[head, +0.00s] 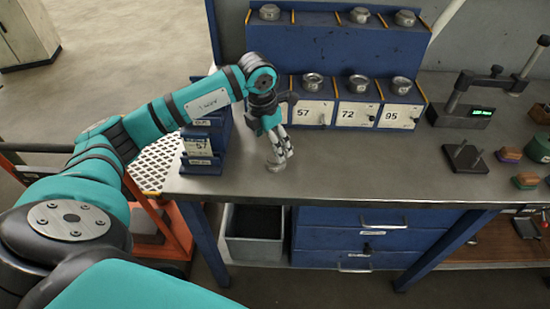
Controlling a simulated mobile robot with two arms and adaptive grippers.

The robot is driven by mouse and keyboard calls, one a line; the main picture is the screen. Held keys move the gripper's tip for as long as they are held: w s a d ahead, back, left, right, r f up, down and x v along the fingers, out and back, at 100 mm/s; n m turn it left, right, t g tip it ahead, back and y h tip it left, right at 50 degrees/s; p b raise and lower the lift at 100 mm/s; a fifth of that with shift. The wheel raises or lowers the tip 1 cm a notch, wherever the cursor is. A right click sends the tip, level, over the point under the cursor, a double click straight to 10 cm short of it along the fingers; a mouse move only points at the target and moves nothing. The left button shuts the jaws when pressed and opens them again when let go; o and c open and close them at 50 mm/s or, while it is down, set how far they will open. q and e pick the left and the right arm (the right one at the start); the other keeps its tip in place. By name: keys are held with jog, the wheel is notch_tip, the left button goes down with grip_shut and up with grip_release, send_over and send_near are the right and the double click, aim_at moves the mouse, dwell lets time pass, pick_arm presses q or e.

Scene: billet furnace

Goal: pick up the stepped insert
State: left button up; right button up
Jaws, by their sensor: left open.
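My left gripper (279,157) points down at the left part of the grey bench top, and it is open. A small grey metal piece (275,167) shows at its fingertips, low on the bench; it may be the stepped insert, but the fingers partly hide it and its steps cannot be made out. Similar round metal inserts sit on the blue rack behind, above the labels 57 (312,82), 72 (358,84) and 95 (401,85). My right gripper is not in view.
The blue rack (336,44) stands behind the gripper. A gauge with a green display (461,116) and a dark stand (464,157) are to the right. The bench middle is clear.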

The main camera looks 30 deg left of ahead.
aim_at(275, 161)
pick_arm(q)
jog(key=f, duration=0.1)
jog(key=f+p, duration=0.1)
jog(key=f, duration=0.1)
jog(key=d+f+p, duration=0.1)
jog(key=f, duration=0.1)
jog(key=shift+w+f, duration=0.3)
jog(key=shift+f, duration=0.2)
jog(key=shift+c, duration=0.4)
jog(key=c, duration=1.6)
jog(key=shift+r, duration=0.1)
grip_shut()
